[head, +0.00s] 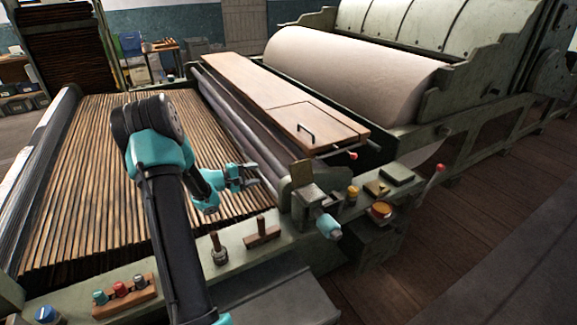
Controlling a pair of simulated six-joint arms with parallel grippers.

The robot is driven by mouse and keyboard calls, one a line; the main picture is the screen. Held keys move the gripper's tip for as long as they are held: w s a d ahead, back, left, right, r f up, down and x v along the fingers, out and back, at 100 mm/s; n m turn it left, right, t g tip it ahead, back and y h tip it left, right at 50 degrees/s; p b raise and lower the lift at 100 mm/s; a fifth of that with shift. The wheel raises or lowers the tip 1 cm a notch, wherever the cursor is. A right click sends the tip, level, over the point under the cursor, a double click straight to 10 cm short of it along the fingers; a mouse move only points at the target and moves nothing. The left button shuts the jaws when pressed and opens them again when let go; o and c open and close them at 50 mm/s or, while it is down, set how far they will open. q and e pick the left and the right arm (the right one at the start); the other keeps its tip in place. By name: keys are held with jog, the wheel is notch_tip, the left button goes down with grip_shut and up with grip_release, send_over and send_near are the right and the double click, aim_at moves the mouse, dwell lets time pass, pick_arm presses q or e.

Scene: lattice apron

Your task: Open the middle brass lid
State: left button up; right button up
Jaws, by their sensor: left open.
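Several small fittings sit on the pale green ledge to the right of my left gripper. I cannot tell for sure which is the middle brass lid. My left gripper (253,177) is open and empty, pointing right, above the right edge of the slatted bed. It is left of the grey block and apart from all the brass pieces. My right gripper is not in view.
A grey cylinder with a teal end (328,225) juts forward from the block. A wooden board with a handle (305,130) lies behind. The slatted bed (85,185) fills the left.

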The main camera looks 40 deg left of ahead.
aim_at(293, 165)
pick_arm(q)
jog(key=shift+s+a+f+n+t, duration=0.2)
jog(key=shift+f+n+t, duration=0.15)
jog(key=shift+f, duration=0.25)
jog(key=shift+s+a+f+n+t, duration=0.1)
jog(key=shift+s+f+n+t, duration=0.15)
jog(key=shift+f+t, duration=0.25)
jog(key=shift+w+d, duration=0.1)
jog(key=shift+w, duration=0.1)
jog(key=x, duration=1.7)
jog(key=shift+w+f, duration=0.15)
jog(key=shift+f, duration=0.15)
jog(key=shift+c, duration=0.2)
grip_shut()
